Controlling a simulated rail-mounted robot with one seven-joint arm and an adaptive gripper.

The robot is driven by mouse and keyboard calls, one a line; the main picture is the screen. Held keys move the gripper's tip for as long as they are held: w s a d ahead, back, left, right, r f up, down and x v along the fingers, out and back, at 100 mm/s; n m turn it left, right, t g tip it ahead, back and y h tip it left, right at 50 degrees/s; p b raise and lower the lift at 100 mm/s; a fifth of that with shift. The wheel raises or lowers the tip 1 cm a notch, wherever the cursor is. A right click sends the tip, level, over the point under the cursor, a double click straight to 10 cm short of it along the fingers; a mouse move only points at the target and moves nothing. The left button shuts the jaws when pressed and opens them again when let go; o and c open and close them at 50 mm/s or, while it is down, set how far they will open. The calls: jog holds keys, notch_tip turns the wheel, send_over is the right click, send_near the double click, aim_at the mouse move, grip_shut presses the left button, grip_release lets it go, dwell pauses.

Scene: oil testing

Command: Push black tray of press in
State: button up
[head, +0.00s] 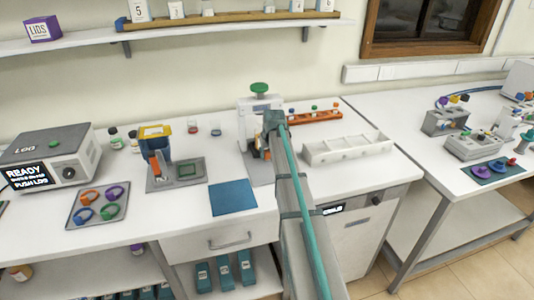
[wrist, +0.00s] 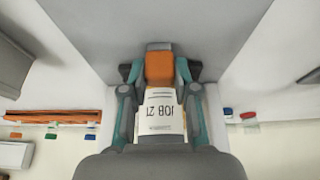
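The press (head: 258,108) is a white frame with a green knob on top, standing on a grey base near the middle of the counter. My gripper (head: 268,142) is at its front, and my arm covers much of its lower part. In the wrist view my gripper (wrist: 160,70) has its fingers apart, either side of an orange block (wrist: 160,67); contact is not clear.
A white open bin (head: 345,150) and an orange rack (head: 315,116) stand right of the press. A blue mat (head: 233,198) lies at its front left. Further left are a device with a blue container (head: 157,143) and a tray of coloured rings (head: 98,206).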

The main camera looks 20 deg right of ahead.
grip_shut()
jog(key=w, duration=0.4)
jog(key=shift+d+b, duration=0.35)
jog(key=shift+r, duration=0.1)
jog(key=o, duration=0.7)
grip_release()
jog(key=shift+s+r, duration=0.25)
jog(key=shift+r, duration=0.15)
jog(key=v, duration=1.1)
jog(key=shift+a, duration=0.1)
